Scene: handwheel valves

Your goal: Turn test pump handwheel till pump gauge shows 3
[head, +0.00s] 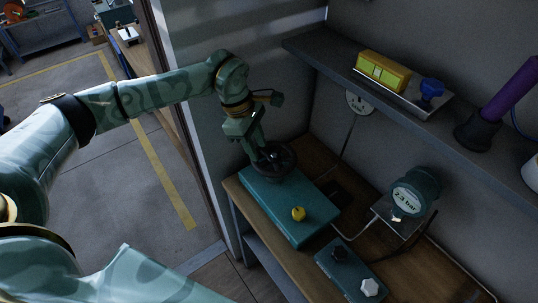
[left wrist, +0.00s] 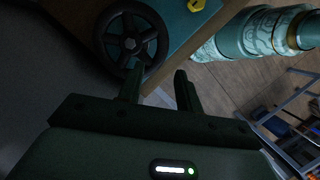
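The black spoked handwheel (head: 284,160) sits on the far end of a teal pump box (head: 310,218) on the wooden bench. It also shows in the left wrist view (left wrist: 130,43). The pump gauge (head: 413,200) is a dark teal round unit whose display reads 2.3 bar. My left gripper (head: 258,148) is above the handwheel, pointing down at its rim. In the left wrist view its fingers (left wrist: 158,88) are apart, one of them overlapping the near rim. I cannot tell whether it touches. My right gripper is not in view.
A yellow knob (head: 299,214) is on the pump box. A smaller teal box (head: 345,272) with a black and a white knob stands nearer.

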